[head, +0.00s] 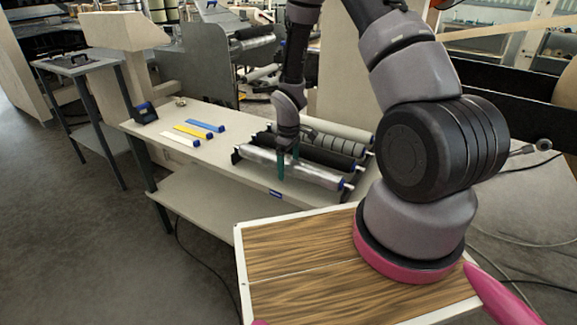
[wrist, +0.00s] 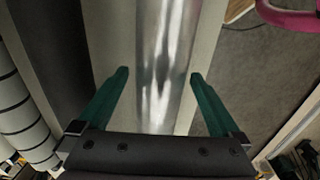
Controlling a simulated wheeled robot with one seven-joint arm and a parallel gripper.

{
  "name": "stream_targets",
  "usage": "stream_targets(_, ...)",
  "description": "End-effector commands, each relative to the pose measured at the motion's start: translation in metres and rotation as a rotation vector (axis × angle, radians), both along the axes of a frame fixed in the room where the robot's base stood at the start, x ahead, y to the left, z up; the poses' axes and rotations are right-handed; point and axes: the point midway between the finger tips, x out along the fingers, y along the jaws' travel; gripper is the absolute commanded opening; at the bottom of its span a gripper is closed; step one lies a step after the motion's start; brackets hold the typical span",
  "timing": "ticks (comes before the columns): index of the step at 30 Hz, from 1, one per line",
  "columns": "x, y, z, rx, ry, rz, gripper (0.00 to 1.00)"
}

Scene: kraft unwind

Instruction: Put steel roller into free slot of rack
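The steel roller (head: 318,177) is a shiny metal cylinder lying along the front of a row of rollers on the bench. It also shows in the wrist view (wrist: 160,40), running between my two green fingers. My gripper (head: 287,167) is open and points down at the roller, with one finger on either side of it. Gaps show between fingers and roller, so it does not look clamped. The rack is largely hidden by the rollers and my arm. I cannot make out a free slot.
The pale bench (head: 215,152) carries blue, yellow (head: 187,131) and white strips left of the rollers, and a dark blue device (head: 145,113) at its left end. A small side table (head: 75,64) stands farther left. The grey floor (head: 90,240) at left is clear.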

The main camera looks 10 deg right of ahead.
Motion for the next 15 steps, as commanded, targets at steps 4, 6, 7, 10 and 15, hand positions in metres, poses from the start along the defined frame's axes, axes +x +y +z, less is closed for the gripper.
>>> stream_targets(4,-0.001,0.000,-0.001,0.000,0.001,0.000,1.00)
stream_targets(6,0.000,0.000,0.002,0.001,0.001,0.000,1.00)
stream_targets(7,0.000,0.000,0.004,0.000,0.000,0.000,1.00)
stream_targets(10,0.000,0.000,0.015,0.001,-0.001,-0.001,1.00)
stream_targets(15,0.001,0.000,0.050,0.001,-0.004,-0.001,1.00)
